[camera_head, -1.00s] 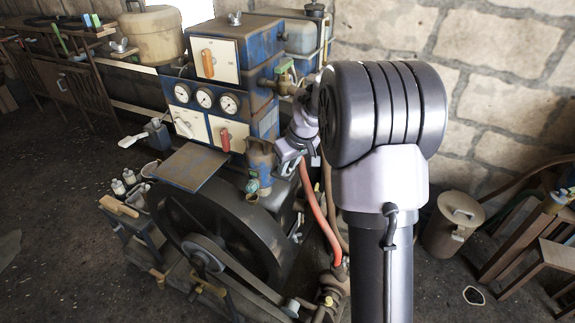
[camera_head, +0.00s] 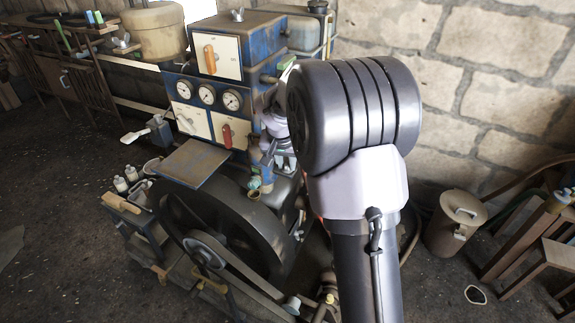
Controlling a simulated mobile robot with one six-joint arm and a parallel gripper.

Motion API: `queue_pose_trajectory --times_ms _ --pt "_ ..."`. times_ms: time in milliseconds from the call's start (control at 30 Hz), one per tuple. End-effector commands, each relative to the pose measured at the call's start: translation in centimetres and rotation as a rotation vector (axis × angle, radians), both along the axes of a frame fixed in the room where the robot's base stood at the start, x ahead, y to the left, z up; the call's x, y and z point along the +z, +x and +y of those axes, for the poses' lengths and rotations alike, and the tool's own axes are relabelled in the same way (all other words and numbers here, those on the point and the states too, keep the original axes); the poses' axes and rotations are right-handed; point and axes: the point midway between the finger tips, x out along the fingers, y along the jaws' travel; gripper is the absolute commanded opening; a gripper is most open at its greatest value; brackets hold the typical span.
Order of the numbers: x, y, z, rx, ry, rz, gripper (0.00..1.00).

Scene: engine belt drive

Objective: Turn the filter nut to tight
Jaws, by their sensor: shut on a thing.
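The filter housing (camera_head: 257,166), a small blue and brown body, hangs at the right side of the blue engine cabinet, above the flywheel. My gripper (camera_head: 273,146) is right beside it in the picture, partly hidden behind my own large wrist. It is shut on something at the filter. The fingertips are small, and the filter nut cannot be made out behind them, so its angle cannot be read.
The blue cabinet carries gauges (camera_head: 207,94), an orange handle (camera_head: 210,58) and a red handle (camera_head: 227,135). A flat shelf (camera_head: 193,162) juts out in front. The black flywheel (camera_head: 190,215) is below.

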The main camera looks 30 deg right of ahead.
Motion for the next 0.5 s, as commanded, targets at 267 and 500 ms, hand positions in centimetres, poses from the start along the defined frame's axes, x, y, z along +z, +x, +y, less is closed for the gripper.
queue_pose_trajectory --times_ms 267,500 --pt "-0.13 0.08 0.12 -0.108 0.001 0.000 0.00" --pt "-0.11 0.04 0.16 -0.142 0.002 0.002 0.00"
